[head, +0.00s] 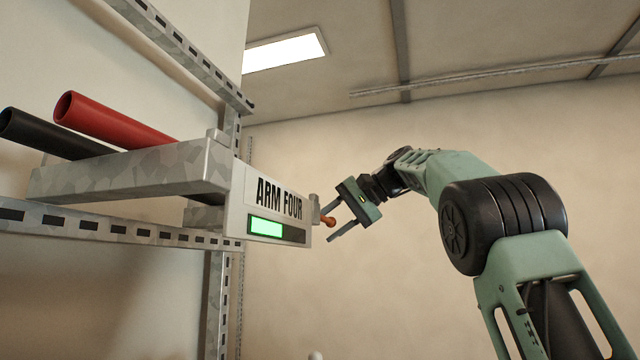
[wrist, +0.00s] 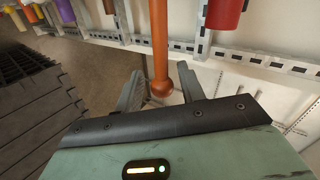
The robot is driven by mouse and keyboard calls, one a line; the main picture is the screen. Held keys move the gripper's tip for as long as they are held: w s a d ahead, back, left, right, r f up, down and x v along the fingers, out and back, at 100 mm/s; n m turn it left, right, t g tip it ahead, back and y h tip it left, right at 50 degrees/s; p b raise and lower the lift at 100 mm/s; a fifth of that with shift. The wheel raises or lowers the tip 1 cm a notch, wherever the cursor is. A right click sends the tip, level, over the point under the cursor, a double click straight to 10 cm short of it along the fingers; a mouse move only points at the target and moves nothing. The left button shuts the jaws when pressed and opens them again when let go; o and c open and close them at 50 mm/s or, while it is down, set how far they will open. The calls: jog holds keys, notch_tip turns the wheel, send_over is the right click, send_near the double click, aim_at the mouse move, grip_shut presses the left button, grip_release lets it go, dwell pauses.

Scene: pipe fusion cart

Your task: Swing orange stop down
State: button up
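The orange stop (head: 328,221) shows in the head view as a short, foreshortened knob at the right end of the ARM FOUR plate (head: 273,208), by a small grey pivot post. In the wrist view the orange stop (wrist: 160,45) is a long rod with a rounded end between my two fingers. My gripper (head: 327,225) is open around the rounded end.
A red pipe (head: 110,118) and a black pipe (head: 45,132) lie on the grey metal arm (head: 130,175) at left. A green lit display (head: 267,227) is on the plate. Slotted rails (head: 120,230) run along the wall. The space right of the plate is free apart from my arm.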

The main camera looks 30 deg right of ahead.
jog(key=o, duration=1)
jog(key=shift+d, duration=0.1)
jog(key=s+d, duration=0.8)
jog(key=s, duration=0.3)
jog(key=shift+d, duration=0.25)
